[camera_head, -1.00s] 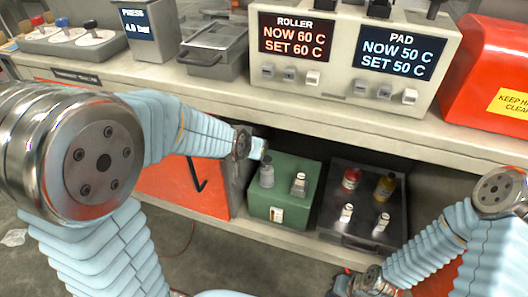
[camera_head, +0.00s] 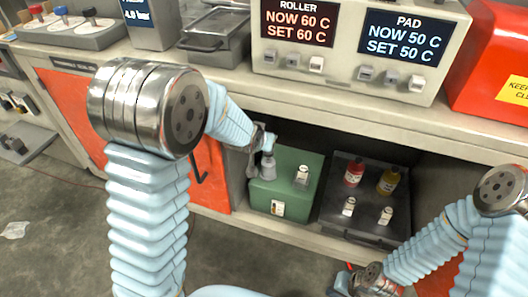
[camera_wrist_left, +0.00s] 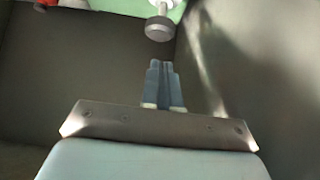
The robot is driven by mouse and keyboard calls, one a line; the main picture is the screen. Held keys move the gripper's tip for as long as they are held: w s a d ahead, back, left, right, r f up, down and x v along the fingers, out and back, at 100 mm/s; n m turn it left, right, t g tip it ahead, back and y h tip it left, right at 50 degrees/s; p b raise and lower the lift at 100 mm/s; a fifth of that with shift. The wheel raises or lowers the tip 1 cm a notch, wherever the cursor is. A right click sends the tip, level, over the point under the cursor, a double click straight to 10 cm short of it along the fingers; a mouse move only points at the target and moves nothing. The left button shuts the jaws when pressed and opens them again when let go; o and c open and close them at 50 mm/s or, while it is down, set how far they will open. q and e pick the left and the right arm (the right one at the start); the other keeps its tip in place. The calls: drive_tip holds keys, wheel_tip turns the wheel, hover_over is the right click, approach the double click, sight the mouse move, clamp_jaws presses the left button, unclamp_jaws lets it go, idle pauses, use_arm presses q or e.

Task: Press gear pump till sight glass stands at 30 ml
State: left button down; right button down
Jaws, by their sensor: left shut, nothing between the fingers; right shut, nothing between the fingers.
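In the head view a green box (camera_head: 262,190) stands in the open bay under the counter. A grey fitting (camera_head: 267,169) and a small white-labelled piece (camera_head: 302,175) stand on its top. I cannot tell which is the gear pump or the sight glass, and no level is readable. My left gripper (camera_head: 268,141) is just above the grey fitting. The left wrist view shows its fingers (camera_wrist_left: 163,75) together and empty, apart from a round grey knob (camera_wrist_left: 159,29) on a pale stem ahead. My right gripper (camera_head: 342,284) is low at the bottom, shut and small in view.
A dark tray (camera_head: 338,226) beside the green box holds red and yellow bottles and small white-labelled pieces. The counter edge (camera_head: 330,114) overhangs the bay. Above it stand the roller and pad display unit (camera_head: 345,72) and a red housing (camera_head: 490,60).

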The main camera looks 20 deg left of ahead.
use_arm(q)
wheel_tip(320, 180, down, 3)
drive_tip(key=shift+s+f, duration=0.15)
idle(0.3)
